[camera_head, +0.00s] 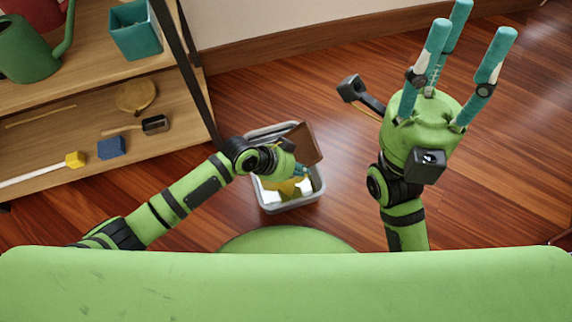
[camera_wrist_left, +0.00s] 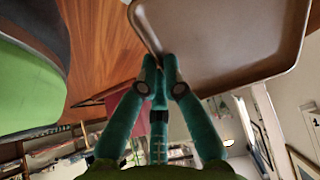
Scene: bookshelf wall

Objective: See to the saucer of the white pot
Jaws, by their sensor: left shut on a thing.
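A brown, square, shallow saucer with a raised rim (camera_head: 306,144) is held tilted above a grey bucket (camera_head: 317,193). My left gripper (camera_head: 300,170) is shut on the saucer's edge. In the left wrist view, the saucer (camera_wrist_left: 225,40) fills the top right and the teal fingertips (camera_wrist_left: 160,68) meet at its rim. I see nothing lying on the part of the saucer in view. The bucket stands on the floor, with pale and yellowish patches inside; what they are is unclear. My right gripper (camera_head: 466,24) is open and empty, its fingers spread. I cannot make out the white pot.
A wooden shelf rack (camera_head: 180,80) stands at the left. It holds a green watering can (camera_head: 28,50), a teal square pot (camera_head: 134,30), a blue block (camera_head: 112,147), a black-headed brush (camera_head: 155,125) and a round tan item (camera_head: 136,96). Wooden floor around the bucket is clear.

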